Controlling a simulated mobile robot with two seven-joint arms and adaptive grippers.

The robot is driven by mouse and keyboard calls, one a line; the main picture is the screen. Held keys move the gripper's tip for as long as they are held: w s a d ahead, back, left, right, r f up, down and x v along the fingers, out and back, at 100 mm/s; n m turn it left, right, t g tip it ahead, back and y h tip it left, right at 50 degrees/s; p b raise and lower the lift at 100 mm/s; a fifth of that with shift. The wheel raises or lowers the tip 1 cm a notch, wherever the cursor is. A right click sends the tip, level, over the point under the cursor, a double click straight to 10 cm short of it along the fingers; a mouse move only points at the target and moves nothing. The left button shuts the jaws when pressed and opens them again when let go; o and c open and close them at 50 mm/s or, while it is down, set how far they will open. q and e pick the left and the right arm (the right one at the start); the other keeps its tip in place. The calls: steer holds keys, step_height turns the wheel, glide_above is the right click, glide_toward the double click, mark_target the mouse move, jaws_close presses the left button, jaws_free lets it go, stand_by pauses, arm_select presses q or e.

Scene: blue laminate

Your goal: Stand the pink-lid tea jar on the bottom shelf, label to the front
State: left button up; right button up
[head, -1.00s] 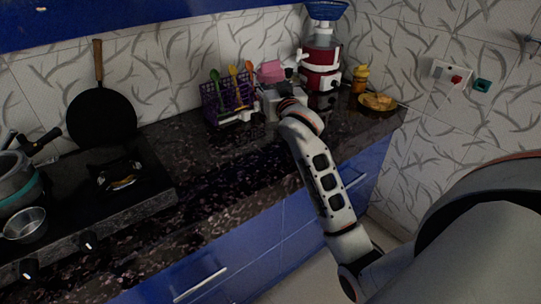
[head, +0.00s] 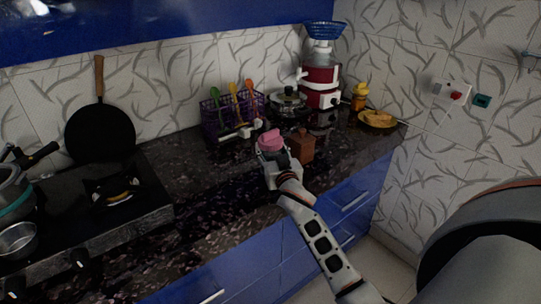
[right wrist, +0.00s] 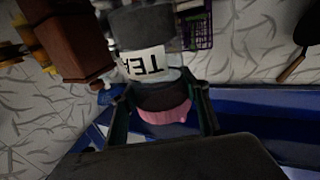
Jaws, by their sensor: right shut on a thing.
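The tea jar shows its pink lid (head: 271,141) in the head view, over the counter left of a brown wooden box. My right gripper (head: 272,157) is at the jar, just under the lid. In the right wrist view the jar appears upside down, with a white TEA label (right wrist: 145,63) on a dark body and the pink lid (right wrist: 165,113) nearest the camera. There my right gripper's fingers (right wrist: 162,105) are on both sides of the jar near its lid, shut on it. My left gripper is out of view. I cannot make out the bottom shelf.
The wooden box (head: 302,147) stands close right of the jar. Behind are a purple utensil basket (head: 213,121), a lidded pot (head: 289,101) and a red-and-white appliance (head: 319,83). A stove (head: 135,205) is at left. The dark counter (head: 205,175) between is clear.

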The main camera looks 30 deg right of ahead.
steer(key=shift+f, duration=0.95)
steer(key=shift+f, duration=0.1)
steer(key=shift+f, duration=0.15)
steer(key=o, duration=1.3)
